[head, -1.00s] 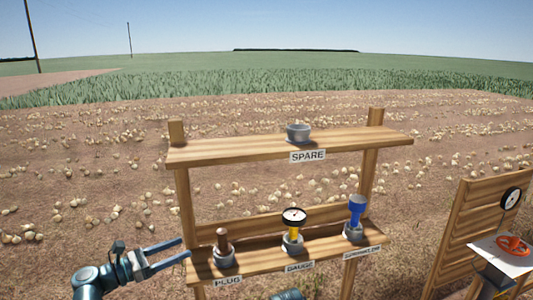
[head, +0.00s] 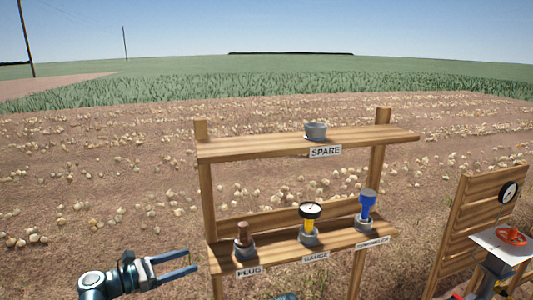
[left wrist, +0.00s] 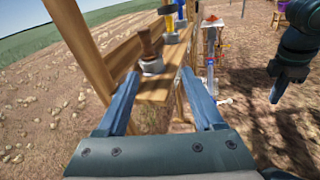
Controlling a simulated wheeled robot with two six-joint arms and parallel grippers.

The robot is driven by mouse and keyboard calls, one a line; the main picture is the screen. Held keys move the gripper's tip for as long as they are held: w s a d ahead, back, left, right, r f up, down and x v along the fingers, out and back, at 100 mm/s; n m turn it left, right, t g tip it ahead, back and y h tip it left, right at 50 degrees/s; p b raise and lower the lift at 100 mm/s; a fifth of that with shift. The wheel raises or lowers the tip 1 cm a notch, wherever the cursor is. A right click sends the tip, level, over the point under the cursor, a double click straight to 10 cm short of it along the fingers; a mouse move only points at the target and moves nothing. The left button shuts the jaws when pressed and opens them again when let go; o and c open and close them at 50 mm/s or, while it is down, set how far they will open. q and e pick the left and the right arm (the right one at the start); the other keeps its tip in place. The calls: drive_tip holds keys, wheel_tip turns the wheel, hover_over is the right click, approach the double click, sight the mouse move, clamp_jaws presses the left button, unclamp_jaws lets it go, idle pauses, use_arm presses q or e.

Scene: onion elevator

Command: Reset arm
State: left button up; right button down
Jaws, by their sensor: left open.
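My left gripper (head: 191,262) is open and empty. In the head view it sits just left of the lower shelf, near its PLUG end, and looks apart from it. In the left wrist view its two fingers (left wrist: 160,80) point toward the shelf, with the brown plug (left wrist: 150,48) standing in a grey socket beyond the gap between them. The plug also shows in the head view (head: 242,233). A teal piece of my own arm shows at the right of the left wrist view.
A wooden rack (head: 290,147) holds a grey cup (head: 315,131) on its SPARE shelf. Below stand a gauge (head: 310,222) and a blue sprinkler (head: 366,205). A panel with an orange valve wheel (head: 511,236) stands right. Onion field lies open left.

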use_arm(q)
drive_tip(key=s+d+f+m+g+y, duration=0.2)
drive_tip(key=s+d+f+m+g, duration=0.1)
drive_tip(key=d+f+m+g, duration=0.25)
drive_tip(key=s+d+f+m+g+y, duration=0.2)
drive_tip(key=s+d+f+m, duration=0.1)
drive_tip(key=d+f+m, duration=0.4)
drive_tip(key=s+d+f+m+g+y, duration=0.2)
drive_tip(key=s+d+f+m+y, duration=0.2)
drive_tip(key=s+f+m+y, duration=0.3)
drive_tip(key=s+m+y, duration=0.4)
drive_tip(key=m, duration=0.4)
drive_tip(key=shift+f, duration=0.2)
